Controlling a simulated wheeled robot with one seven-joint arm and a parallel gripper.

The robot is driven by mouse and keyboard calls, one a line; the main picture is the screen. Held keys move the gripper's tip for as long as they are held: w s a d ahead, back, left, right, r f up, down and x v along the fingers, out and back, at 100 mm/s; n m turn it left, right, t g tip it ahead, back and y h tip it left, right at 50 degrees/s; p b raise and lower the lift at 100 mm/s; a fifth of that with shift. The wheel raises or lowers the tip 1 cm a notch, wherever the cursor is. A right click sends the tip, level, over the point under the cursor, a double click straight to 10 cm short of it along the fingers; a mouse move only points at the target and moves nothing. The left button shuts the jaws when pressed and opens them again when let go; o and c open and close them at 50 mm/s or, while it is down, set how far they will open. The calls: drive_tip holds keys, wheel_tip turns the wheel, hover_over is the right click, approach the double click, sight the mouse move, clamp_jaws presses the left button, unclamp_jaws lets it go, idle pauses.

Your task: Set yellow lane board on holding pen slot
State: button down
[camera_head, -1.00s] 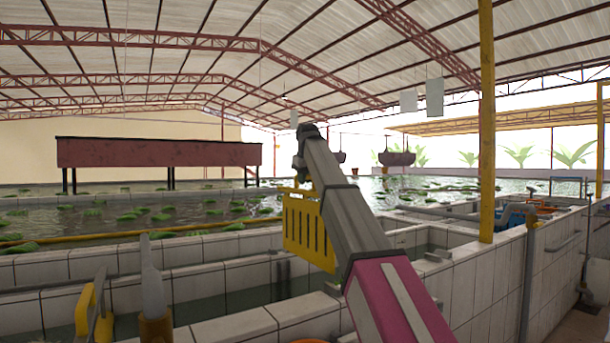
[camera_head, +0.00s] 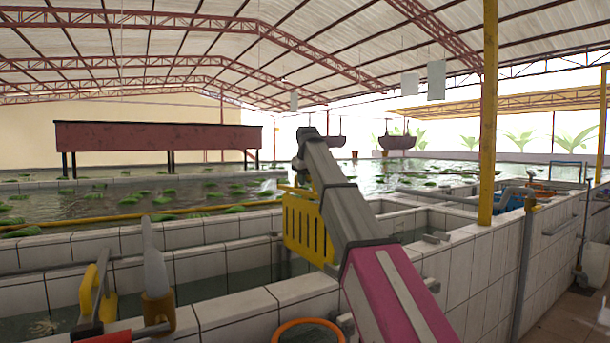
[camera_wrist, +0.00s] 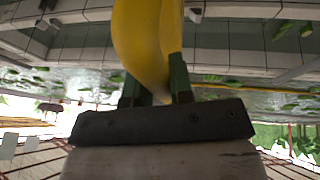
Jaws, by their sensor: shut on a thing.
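The yellow lane board (camera_head: 306,228) is a flat panel with long upright slots. It hangs beside my grey arm in the head view, over the tiled tanks. My gripper (camera_wrist: 155,88) is shut on it in the wrist view, with dark green fingers on either side of a yellow part. In the head view, my arm hides the fingers and part of the board's right side. The white-tiled holding pen (camera_head: 225,312) has low walls with water between them. I cannot tell which part of it is the slot.
An orange-rimmed bucket (camera_head: 306,324) stands at the bottom centre. A yellow post (camera_head: 487,120) rises from the tiled wall at the right. A pale pointed object in a brown holder (camera_head: 157,285) and a yellow bracket (camera_head: 95,292) stand at the lower left. Grey fittings (camera_head: 437,237) sit on the walls.

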sight(306, 211)
wheel_tip(306, 211, down, 20)
idle(2.1)
drive_tip(key=shift+f, duration=0.45)
idle(0.7)
unclamp_jaws()
idle(0.3)
drive_tip(key=shift+v, duration=5)
